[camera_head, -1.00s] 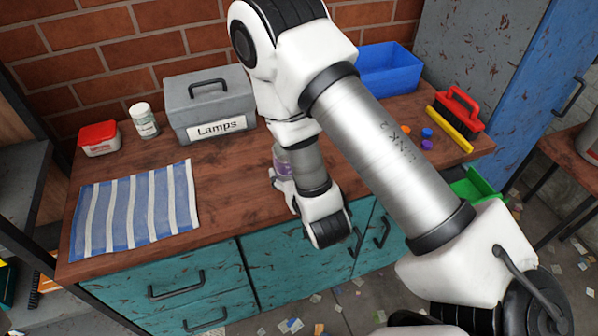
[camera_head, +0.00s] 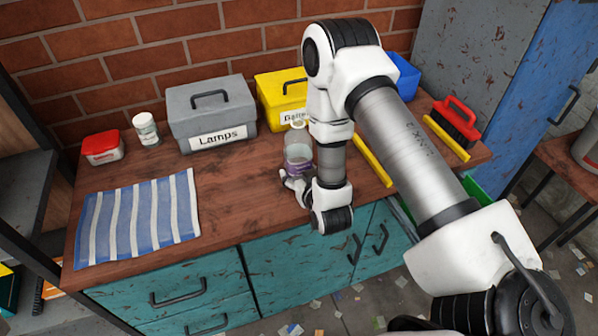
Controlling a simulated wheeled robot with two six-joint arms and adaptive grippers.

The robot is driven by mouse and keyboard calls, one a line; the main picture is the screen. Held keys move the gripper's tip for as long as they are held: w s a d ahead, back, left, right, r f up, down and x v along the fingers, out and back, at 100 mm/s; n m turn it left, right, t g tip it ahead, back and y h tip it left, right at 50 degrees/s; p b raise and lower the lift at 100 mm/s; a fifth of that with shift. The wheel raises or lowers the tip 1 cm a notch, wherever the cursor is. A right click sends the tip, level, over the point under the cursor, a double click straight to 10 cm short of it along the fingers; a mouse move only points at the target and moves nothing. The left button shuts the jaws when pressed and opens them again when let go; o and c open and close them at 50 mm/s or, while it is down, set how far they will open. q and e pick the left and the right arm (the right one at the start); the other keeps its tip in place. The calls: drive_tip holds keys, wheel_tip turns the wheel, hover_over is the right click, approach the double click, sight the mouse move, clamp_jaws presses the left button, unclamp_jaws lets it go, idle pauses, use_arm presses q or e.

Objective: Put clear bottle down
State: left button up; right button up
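The clear bottle (camera_head: 298,150) stands upright at the worktop, near its front edge, with a purplish band low on it. My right gripper (camera_head: 294,184) is at the lower part of the bottle, coming from its right side. The wrist hides part of the bottle's right side and most of the fingers, so I cannot tell whether they grip it or stand apart. Whether the bottle's base touches the wood is also hard to see. My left gripper is not in view.
A striped blue cloth (camera_head: 138,217) lies at the left of the wooden worktop (camera_head: 235,200). Behind stand a red-lidded tub (camera_head: 103,148), a white jar (camera_head: 146,129), a grey Lamps box (camera_head: 212,112) and a yellow box (camera_head: 281,97). A red brush (camera_head: 457,121) is at the right.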

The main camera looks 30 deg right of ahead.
drive_tip(key=shift+o, duration=1)
